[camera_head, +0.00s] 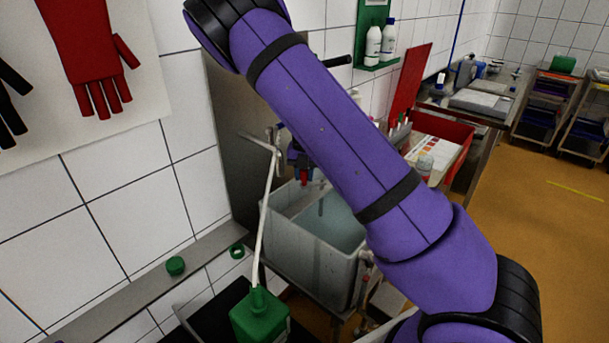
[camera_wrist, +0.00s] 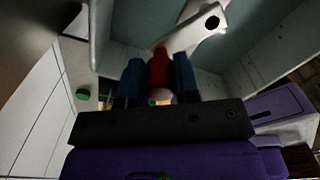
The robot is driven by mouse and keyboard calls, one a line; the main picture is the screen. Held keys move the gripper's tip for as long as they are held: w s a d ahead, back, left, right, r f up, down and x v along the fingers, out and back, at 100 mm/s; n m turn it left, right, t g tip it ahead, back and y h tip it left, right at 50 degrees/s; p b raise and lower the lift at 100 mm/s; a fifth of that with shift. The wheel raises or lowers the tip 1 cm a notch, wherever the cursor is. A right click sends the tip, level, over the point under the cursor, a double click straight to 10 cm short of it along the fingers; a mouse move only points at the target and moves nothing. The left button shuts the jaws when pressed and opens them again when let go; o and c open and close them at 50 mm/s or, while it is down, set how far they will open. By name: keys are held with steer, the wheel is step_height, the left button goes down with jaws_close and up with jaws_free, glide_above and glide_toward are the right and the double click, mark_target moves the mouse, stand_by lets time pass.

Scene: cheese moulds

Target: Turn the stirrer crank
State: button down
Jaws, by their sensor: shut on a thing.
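My gripper (camera_wrist: 159,72) shows in the wrist view with its two blue fingers shut on the red crank handle (camera_wrist: 157,70), one finger on each side. A pale crank arm (camera_wrist: 200,32) with a dark round hole runs from beside the handle toward the upper right. In the head view my gripper (camera_head: 304,172) is small and partly hidden behind my purple arm, with a bit of the red handle showing. It is over the left part of a pale open vat (camera_head: 305,262) with a blue-grey interior.
A green container (camera_head: 260,318) with a tall pale rod stands left of the vat, near my arm. A tiled wall and steel panel (camera_head: 228,120) are close behind. A red tray (camera_head: 455,135) lies right of the vat. Open orange floor (camera_head: 555,235) is at right.

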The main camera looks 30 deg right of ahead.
steer(key=shift+w+d+r+m, duration=0.1)
steer(key=shift+w+m, duration=0.25)
steer(key=shift+m, duration=0.25)
steer(key=c, duration=0.8)
jaws_free()
steer(key=shift+c, duration=0.2)
steer(key=shift+r, duration=0.35)
steer(key=r, duration=0.2)
steer(key=s+r, duration=0.1)
steer(key=shift+a, duration=0.3)
steer(key=s+a+r, duration=0.1)
steer(key=s+a, duration=0.1)
steer(key=s, duration=1.2)
steer(key=shift+s+r, duration=0.15)
steer(key=shift+s, duration=0.25)
